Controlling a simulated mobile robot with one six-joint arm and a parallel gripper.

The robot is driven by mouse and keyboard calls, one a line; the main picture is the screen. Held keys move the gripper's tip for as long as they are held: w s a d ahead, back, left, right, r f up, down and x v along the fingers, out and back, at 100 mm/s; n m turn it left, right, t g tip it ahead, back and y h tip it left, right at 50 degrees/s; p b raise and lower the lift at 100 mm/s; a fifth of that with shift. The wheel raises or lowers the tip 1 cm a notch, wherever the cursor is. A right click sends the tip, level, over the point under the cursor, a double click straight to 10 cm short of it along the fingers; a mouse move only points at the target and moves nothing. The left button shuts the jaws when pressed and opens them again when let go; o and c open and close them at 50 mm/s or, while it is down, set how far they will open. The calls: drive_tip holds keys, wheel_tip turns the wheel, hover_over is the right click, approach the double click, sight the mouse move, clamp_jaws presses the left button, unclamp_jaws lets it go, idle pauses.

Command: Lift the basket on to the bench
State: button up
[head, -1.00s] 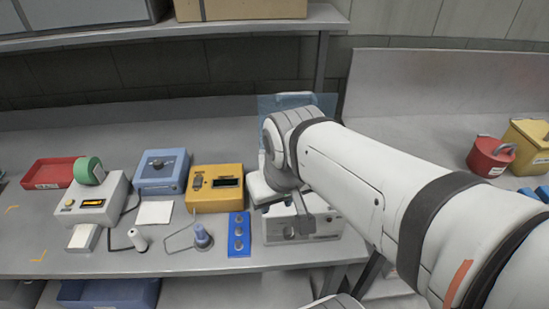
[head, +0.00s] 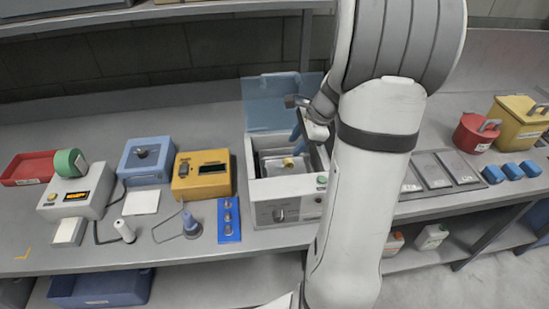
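The basket (head: 272,166) appears as a grey metal tray shape inside the open well of a white bench machine (head: 286,212), with a small yellow ring-like thing in it. A clear blue lid (head: 268,100) stands raised at the machine's back. My gripper (head: 303,117) is over the right rear of the well, partly hidden by my own arm. A blue piece shows just under it; I cannot tell whether the gripper touches it or the basket. Its fingers are too small and covered to read. The grey bench (head: 95,125) carries the machine.
Left of the machine are a yellow meter box (head: 202,176), a blue box (head: 146,160) and a blue strip with knobs (head: 229,219). Right of my arm lie flat grey plates (head: 432,170), blue blocks (head: 512,171), a red pot (head: 475,133) and a yellow bin (head: 519,123). A shelf hangs above.

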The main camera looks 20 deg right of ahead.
sight(286, 157)
drive_tip(key=x, duration=0.2)
drive_tip(key=p+x, duration=0.1)
drive_tip(key=x, duration=0.4)
drive_tip(key=shift+w+d+f, duration=0.15)
drive_tip(key=shift+w+f, duration=0.2)
drive_tip(key=shift+w, duration=0.05)
drive_tip(key=shift+f, duration=0.15)
drive_tip(key=shift+f, duration=0.25)
drive_tip(key=shift+c, duration=0.3)
clamp_jaws()
idle(0.4)
